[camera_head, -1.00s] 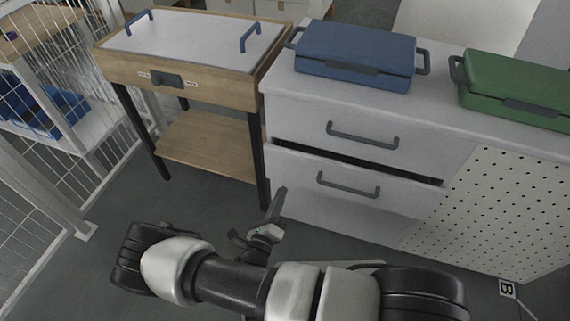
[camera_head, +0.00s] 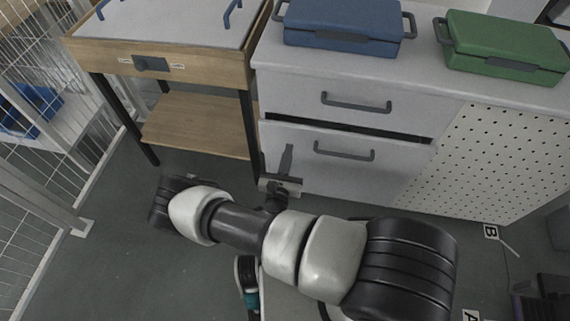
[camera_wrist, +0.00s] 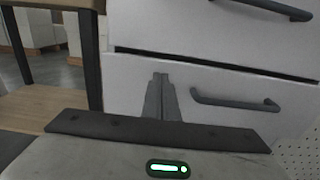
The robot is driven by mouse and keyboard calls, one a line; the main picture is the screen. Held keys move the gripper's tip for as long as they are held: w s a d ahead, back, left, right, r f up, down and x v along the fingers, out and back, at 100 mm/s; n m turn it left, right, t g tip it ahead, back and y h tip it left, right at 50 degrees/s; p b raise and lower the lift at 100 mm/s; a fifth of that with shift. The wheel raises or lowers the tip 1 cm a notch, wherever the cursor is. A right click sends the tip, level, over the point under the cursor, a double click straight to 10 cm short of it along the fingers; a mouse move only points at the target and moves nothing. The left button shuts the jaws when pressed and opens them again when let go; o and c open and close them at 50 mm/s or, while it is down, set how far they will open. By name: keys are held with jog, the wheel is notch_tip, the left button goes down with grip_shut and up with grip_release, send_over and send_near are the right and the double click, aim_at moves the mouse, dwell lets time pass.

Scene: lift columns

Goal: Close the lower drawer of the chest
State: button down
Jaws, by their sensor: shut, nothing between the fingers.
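The white chest (camera_head: 300,88) has two drawers with dark bar handles. The lower drawer (camera_head: 390,165) sticks out a little, with a dark gap above its front edge. Its handle (camera_head: 344,151) is left of the front's middle. My gripper (camera_head: 287,152) is shut and empty, in front of the left part of the lower drawer front, left of the handle. In the wrist view, the shut fingers (camera_wrist: 160,82) point at the lower drawer front (camera_wrist: 220,82), left of the handle (camera_wrist: 235,103). I cannot tell whether the fingertips touch it.
The upper drawer (camera_head: 290,100) looks shut. A blue case (camera_head: 345,25) and a green case (camera_head: 500,45) lie on top. A wooden table (camera_head: 200,120) stands close on the left, its dark leg near my gripper. A perforated panel (camera_head: 490,150) is to the right.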

aim_at(293, 129)
jog(key=x, duration=0.6)
jog(key=shift+w+b, duration=0.15)
jog(key=shift+b, duration=0.25)
jog(key=x, duration=0.4)
jog(key=shift+w+d+f+b, duration=0.1)
jog(key=shift+w+b, duration=0.25)
jog(key=shift+b, duration=0.05)
jog(key=shift+w+r, duration=0.2)
jog(key=shift+r, duration=0.05)
